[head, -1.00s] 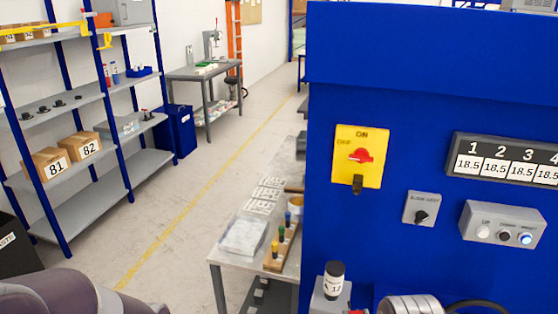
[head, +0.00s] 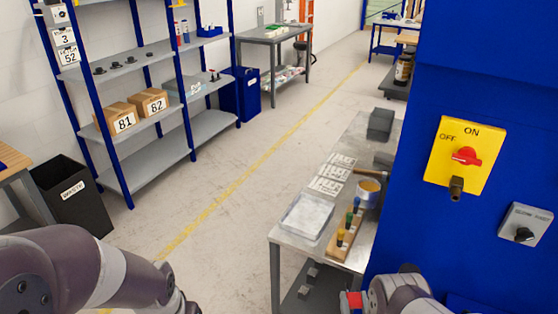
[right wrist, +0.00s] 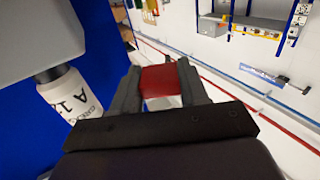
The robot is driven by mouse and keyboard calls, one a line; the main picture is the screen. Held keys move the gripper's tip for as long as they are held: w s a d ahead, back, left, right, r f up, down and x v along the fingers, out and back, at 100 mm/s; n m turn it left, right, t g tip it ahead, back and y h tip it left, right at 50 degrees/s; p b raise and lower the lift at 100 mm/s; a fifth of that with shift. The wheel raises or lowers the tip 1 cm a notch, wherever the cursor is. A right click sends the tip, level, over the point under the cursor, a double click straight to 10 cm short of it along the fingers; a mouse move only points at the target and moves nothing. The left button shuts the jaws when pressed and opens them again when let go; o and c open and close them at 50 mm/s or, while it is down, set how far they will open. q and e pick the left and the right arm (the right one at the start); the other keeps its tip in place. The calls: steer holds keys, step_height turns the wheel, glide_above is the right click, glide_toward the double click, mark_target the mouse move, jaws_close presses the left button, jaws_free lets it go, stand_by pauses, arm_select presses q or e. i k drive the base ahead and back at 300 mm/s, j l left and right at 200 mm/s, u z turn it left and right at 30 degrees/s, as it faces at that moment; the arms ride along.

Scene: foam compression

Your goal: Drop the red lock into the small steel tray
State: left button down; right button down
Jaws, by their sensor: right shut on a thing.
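The red lock (right wrist: 160,82) is a small red block between the two dark fingers of my right gripper (right wrist: 158,88) in the right wrist view. The fingers are shut on it. In the head view the lock (head: 352,300) shows as a red patch at the bottom edge, beside my right wrist, in front of the blue machine. A shallow, light grey tray (head: 307,215), which looks like the small steel tray, lies on the near end of the metal table, above and left of the lock in the picture. My left arm shows at lower left; its gripper is out of view.
The metal table (head: 288,240) also holds a wooden rack (head: 345,238) with coloured-top pieces, a cup (head: 368,192) and printed cards (head: 331,178). The blue machine (head: 400,190) stands close on the right. A white labelled container (right wrist: 68,97) is left of my right gripper.

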mark_target(319, 217)
steer(key=i+j+u, duration=0.25)
steer(key=u, duration=0.15)
steer(key=i+j+u, duration=0.2)
steer(key=u, duration=0.25)
steer(key=i+u, duration=0.85)
steer(key=i+z, duration=0.4)
steer(key=i, duration=0.15)
steer(key=i+j+z, duration=0.2)
steer(key=i+z, duration=0.2)
steer(key=i, duration=0.15)
steer(key=i+l+z, duration=0.2)
steer(key=z, duration=0.25)
steer(key=i+l+z, duration=0.1)
steer(key=z, duration=0.4)
steer(key=i+z, duration=0.45)
steer(key=i+j+z, duration=0.1)
steer(key=z, duration=0.4)
steer(key=i+j+z, duration=0.2)
steer(key=z, duration=0.25)
steer(key=i+j+z, duration=0.2)
steer(key=z, duration=0.3)
steer(key=i+j+z, duration=0.15)
steer(key=j+z, duration=0.3)
steer(key=i+j+z, duration=0.45)
steer(key=j+z, duration=0.15)
steer(key=z, duration=0.15)
steer(key=i+j+z, duration=0.15)
steer(key=j+z, duration=0.2)
